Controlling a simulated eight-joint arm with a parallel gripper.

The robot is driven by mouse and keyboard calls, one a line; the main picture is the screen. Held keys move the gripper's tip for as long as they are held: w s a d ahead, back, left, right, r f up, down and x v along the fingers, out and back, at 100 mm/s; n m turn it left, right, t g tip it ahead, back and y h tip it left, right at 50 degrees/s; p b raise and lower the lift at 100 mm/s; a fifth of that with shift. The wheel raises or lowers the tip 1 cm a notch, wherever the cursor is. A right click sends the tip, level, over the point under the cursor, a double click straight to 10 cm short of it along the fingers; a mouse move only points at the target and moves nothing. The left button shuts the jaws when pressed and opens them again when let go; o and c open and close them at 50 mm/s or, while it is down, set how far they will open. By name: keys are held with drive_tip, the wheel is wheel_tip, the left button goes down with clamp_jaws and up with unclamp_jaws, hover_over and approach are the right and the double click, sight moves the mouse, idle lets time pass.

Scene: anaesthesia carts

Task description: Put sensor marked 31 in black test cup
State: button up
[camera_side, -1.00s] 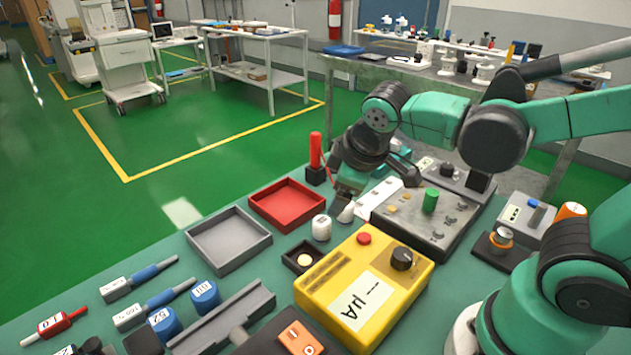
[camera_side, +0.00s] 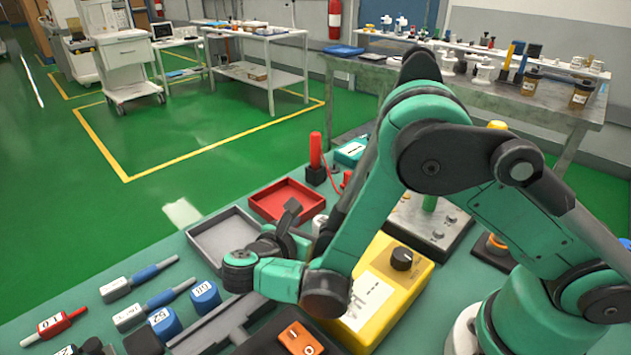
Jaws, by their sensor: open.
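A blue round sensor (camera_side: 205,295) with a white label stands at the lower left. Its label is turned and seems to read 31. A second blue sensor marked 52 (camera_side: 163,324) stands just left of and in front of it. My gripper (camera_side: 288,222) is over the front of the trays, right of and above the blue sensors, apart from them. It is open and appears empty, its fingers partly hidden by my wrist. The small black square cup seen earlier between the grey tray and the yellow meter is hidden behind my arm.
A grey tray (camera_side: 205,229) and a red tray (camera_side: 268,191) lie behind. The yellow meter (camera_side: 415,282) stands right of my wrist. A dark grey rail (camera_side: 205,332) and an orange switch (camera_side: 297,338) are in front. Blue-handled tools (camera_side: 155,271) lie left.

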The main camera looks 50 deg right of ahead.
drive_tip(key=x, duration=0.5)
drive_tip(key=shift+a, duration=0.1)
clamp_jaws()
drive_tip(key=w+r+n+t+y, duration=0.2)
drive_tip(key=r+n+t+y, duration=0.2)
drive_tip(key=r, duration=0.8)
drive_tip(key=w+r+n+t+y, duration=0.2)
drive_tip(key=r+n+t+y, duration=0.3)
drive_tip(key=r, duration=0.8)
drive_tip(key=a+n, duration=0.1)
drive_tip(key=n, duration=0.1)
drive_tip(key=shift+w+r+n, duration=0.3)
drive_tip(key=shift+w, duration=0.1)
